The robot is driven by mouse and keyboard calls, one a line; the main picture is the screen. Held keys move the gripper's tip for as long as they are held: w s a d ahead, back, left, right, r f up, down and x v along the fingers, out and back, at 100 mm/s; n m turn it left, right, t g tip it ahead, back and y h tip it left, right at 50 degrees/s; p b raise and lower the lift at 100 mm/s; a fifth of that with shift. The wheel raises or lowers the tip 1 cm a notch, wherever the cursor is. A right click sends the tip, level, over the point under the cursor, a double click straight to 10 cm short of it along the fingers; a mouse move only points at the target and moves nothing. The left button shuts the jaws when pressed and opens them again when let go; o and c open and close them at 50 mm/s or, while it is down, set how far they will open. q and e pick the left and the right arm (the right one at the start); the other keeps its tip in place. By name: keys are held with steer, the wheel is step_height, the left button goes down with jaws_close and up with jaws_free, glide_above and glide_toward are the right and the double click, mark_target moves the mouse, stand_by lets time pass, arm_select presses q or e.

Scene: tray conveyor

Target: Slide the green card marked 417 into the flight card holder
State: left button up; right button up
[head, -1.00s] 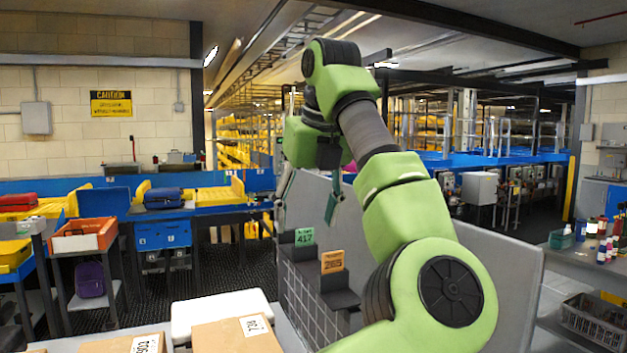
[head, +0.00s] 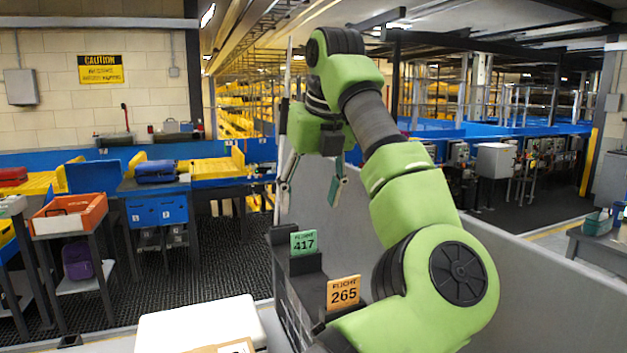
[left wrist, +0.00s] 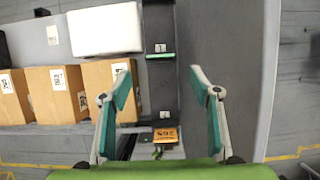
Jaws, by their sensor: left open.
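The green card marked 417 (head: 304,243) stands upright in a black stepped rack (head: 308,264). In the left wrist view the green card (left wrist: 160,57) shows as a thin edge beside a label "1". My left gripper (head: 313,180) is open and empty, above the green card and apart from it. In the left wrist view its fingertips (left wrist: 159,78) are spread to either side of the rack, with the green card just beyond them. An orange card marked 265 (head: 343,292) stands in the rack nearer to me. I cannot tell which part is the flight card holder. My right gripper is not in view.
A grey panel (head: 480,255) runs along the right of the rack. A white box (head: 195,322) and cardboard boxes (left wrist: 106,88) stand to its left. Farther left are an orange bin (head: 68,215) and a blue bin (head: 157,209).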

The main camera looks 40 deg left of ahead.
mark_target(304, 232)
arm_select(q)
steer(key=p+x, duration=0.2)
steer(key=x, duration=0.7)
steer(key=shift+w, duration=0.15)
steer(key=shift+w+a+f, duration=0.1)
steer(key=shift+a+f, duration=0.15)
steer(key=shift+f, duration=0.35)
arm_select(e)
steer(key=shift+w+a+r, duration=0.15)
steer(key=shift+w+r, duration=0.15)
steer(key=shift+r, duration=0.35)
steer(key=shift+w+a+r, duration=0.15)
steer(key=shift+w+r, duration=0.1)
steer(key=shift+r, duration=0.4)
arm_select(q)
steer(key=c, duration=1.2)
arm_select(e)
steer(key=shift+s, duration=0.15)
arm_select(q)
steer(key=shift+r, duration=0.1)
steer(key=shift+r+p, duration=1)
steer(key=shift+r, duration=0.3)
steer(key=shift+r+p, duration=0.8)
steer(key=shift+r, duration=0.45)
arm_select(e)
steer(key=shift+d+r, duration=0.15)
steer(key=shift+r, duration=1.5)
